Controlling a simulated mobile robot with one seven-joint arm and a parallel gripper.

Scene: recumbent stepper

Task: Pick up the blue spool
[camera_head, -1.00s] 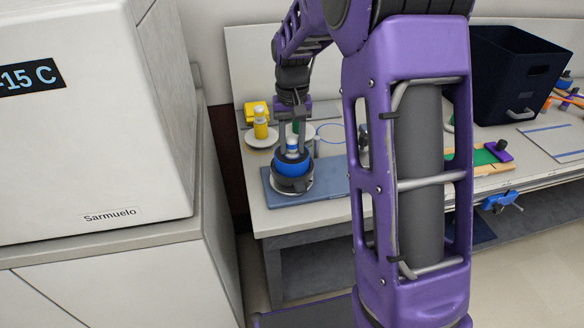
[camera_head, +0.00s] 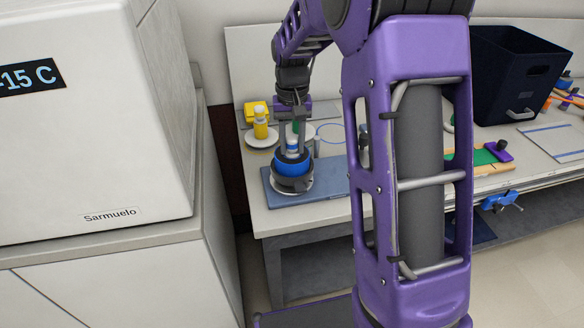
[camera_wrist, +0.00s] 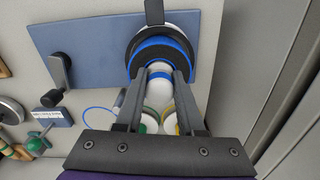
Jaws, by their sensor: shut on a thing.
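The blue spool (camera_head: 292,147), small with a white band, stands upright on a round blue-and-black base (camera_head: 291,171) on the blue-grey board (camera_head: 332,180). In the wrist view its white and blue body (camera_wrist: 159,90) lies between my two fingers. My gripper (camera_head: 292,148) comes down from above and is shut on the spool; it also shows in the wrist view (camera_wrist: 158,78). The spool's underside is hidden, so I cannot tell whether it touches the base.
A yellow spool (camera_head: 261,126) stands on a white disc behind and to the left. A green spool (camera_head: 296,127) is partly hidden behind my fingers. A dark bin (camera_head: 510,80) stands at the back right. A white cabinet (camera_head: 95,130) rises close on the left.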

